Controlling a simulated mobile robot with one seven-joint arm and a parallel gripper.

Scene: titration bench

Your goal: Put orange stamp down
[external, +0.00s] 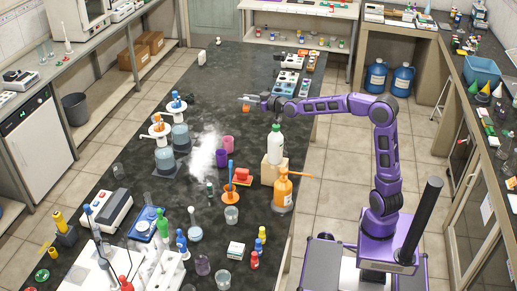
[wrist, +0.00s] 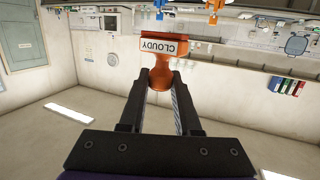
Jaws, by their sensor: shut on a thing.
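The orange stamp (wrist: 160,76) is held between my two finger tips in the wrist view. Its wide block end bears a white label reading CLOUDY, which appears upside down. In the external view my gripper (external: 246,99) is above the dark bench, at the end of the outstretched purple arm. The orange stamp shows there as a small orange patch (external: 246,107) at the fingertips. My gripper (wrist: 160,88) is shut on its handle. From these views I cannot tell how high it is above the bench top.
The dark bench (external: 207,82) has free room left of my gripper. Purple cups (external: 224,150), a white bottle (external: 275,144) and an orange bottle (external: 283,190) stand nearer the camera. Trays (external: 287,83) lie to the right.

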